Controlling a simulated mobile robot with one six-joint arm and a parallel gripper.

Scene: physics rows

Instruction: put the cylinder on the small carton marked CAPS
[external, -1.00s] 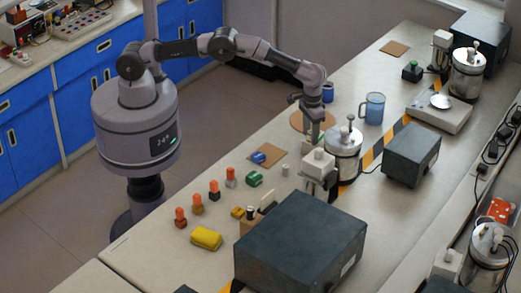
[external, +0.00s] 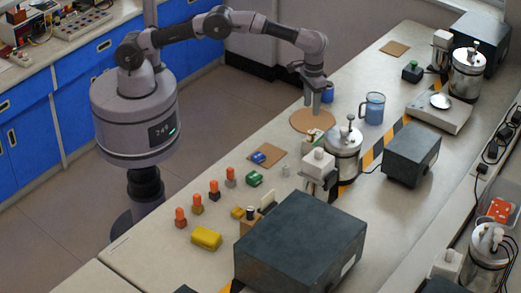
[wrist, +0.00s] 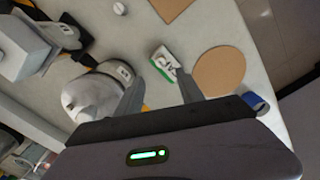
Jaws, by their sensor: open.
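My gripper (external: 316,108) is open and raised above the round cork mat, its fingers pointing down with nothing between them. In the wrist view its two fingers (wrist: 160,88) stand apart. A small pale cylinder (external: 285,170) stands on the bench right of the square cork mat; it also shows in the wrist view (wrist: 119,8). A small white-and-green box (wrist: 165,62) with dark marks lies beyond the fingertips in the wrist view, between a metal canister and the round mat. Its marks are too small to read as CAPS.
The metal canister (external: 343,153) and a white-topped device (external: 318,162) stand close in front of my gripper. A blue mug (external: 374,108) is to the right. The round mat (external: 300,121) is bare. A large dark box (external: 300,240) blocks the front.

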